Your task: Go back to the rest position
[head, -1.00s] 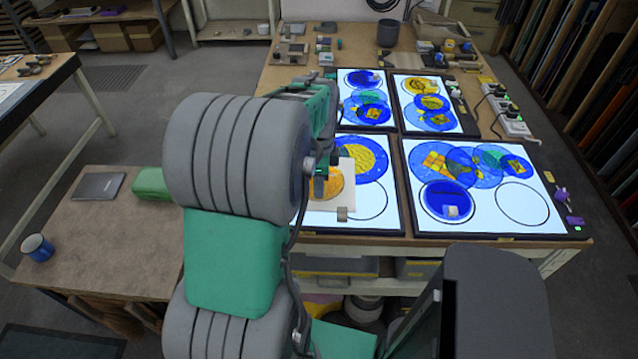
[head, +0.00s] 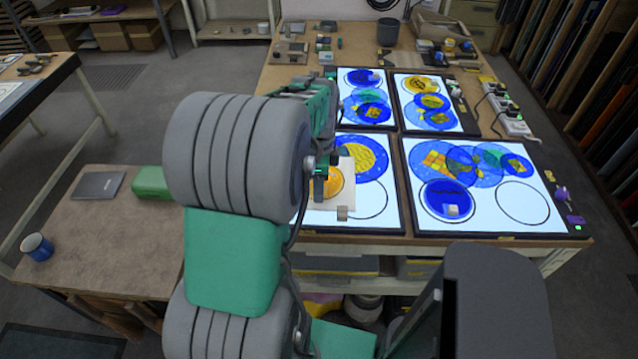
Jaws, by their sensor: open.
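My gripper (head: 318,186) hangs over the left part of the near-left light panel (head: 384,218), at the end of my green and grey arm. Its fingers are small and dark in the head view, partly hidden by my arm. They look open, with nothing held between them. Behind and below them, a pale square sheet (head: 346,200) with an orange disc (head: 334,182) lies on that panel. A small grey-beige block (head: 342,213) sits at the front edge of the sheet. Whether the fingers touch the sheet cannot be told.
The near-right light panel (head: 490,222) carries blue discs and a small white block (head: 453,210). Two more lit panels lie behind. Sockets (head: 514,124) line the right edge.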

